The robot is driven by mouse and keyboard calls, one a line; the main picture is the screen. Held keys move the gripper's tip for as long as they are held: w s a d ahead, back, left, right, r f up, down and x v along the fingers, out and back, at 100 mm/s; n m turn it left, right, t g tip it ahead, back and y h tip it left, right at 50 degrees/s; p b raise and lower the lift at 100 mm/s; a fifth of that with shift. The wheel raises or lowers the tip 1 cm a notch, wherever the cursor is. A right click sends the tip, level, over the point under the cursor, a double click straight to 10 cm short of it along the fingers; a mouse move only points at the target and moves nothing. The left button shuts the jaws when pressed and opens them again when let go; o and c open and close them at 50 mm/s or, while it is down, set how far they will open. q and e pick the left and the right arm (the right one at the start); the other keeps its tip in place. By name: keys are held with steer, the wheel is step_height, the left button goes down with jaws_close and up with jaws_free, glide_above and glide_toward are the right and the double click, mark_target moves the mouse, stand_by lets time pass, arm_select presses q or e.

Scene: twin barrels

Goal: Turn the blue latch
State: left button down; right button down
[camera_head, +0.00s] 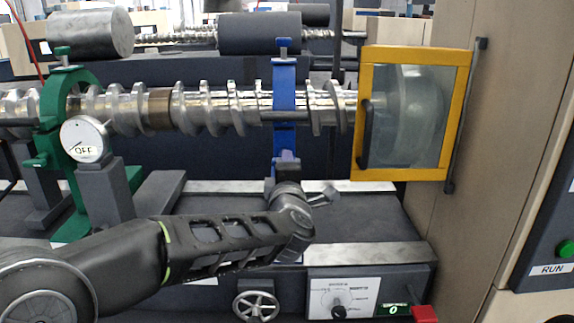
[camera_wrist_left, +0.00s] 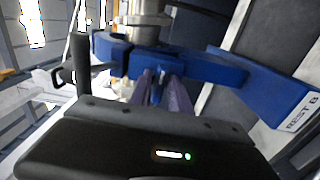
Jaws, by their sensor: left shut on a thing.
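The blue rest (camera_head: 284,95) stands upright around the silver screw-like shaft in the head view. In the left wrist view its blue frame (camera_wrist_left: 220,69) crosses the picture, with a label reading "REST B" at the right end. The blue latch (camera_head: 286,160) is low on the front of this rest. My left gripper (camera_head: 287,177) reaches up to it from below. In the left wrist view its fingers (camera_wrist_left: 160,88) are shut at the blue part, and the exact grip is partly hidden. My right gripper is not in view.
A green rest (camera_head: 52,120) with a round "OFF" dial (camera_head: 85,139) stands left. A yellow-framed clear guard (camera_head: 412,114) is on the right, beside a beige cabinet (camera_head: 500,130). A handwheel (camera_head: 256,305) and a knob panel (camera_head: 342,298) are below my arm.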

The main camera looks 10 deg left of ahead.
arm_select(q)
steer(key=shift+f, duration=0.1)
steer(key=c, duration=1.4)
jaws_free()
steer(key=b+v, duration=0.1)
steer(key=v, duration=0.7)
steer(key=shift+w, duration=0.1)
